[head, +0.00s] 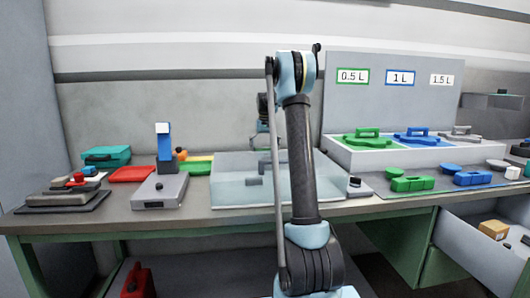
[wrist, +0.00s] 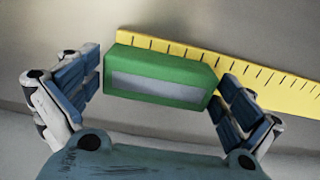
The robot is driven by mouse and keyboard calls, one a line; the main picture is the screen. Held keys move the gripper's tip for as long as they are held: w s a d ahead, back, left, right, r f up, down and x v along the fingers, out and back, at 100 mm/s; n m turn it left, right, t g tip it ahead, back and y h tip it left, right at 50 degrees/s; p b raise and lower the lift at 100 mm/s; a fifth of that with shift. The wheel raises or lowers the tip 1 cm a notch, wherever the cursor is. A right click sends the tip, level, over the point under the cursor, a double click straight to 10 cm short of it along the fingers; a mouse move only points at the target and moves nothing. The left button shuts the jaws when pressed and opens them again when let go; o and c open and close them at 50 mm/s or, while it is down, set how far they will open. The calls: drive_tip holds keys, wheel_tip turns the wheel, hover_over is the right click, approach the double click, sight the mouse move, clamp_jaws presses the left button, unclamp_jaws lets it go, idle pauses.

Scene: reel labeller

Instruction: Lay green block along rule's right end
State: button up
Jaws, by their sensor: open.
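In the wrist view, the green block (wrist: 170,62), with a grey panel on its side, lies between the two fingers of my gripper (wrist: 160,80). The fingers are open, one near each end of the block. The yellow rule (wrist: 270,82) with black tick marks runs behind the block, from upper left down to the right edge. The block is alongside the rule's end at the picture's left and covers part of its near edge; whether they touch I cannot tell. The rule's other end is out of view. In the head view my arm hides much of the work spot.
In the head view, a clear-walled tray (head: 232,190) stands mid-bench behind my arm. A grey device with a blue post (head: 164,150) and a red tray (head: 133,174) are left of it. Green (head: 412,184) and blue (head: 472,178) handled pieces lie right. An open drawer (head: 475,250) juts out at the right.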

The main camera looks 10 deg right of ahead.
sight(265, 148)
drive_tip(key=shift+r, duration=0.15)
wheel_tip(265, 148, up, 12)
idle(0.5)
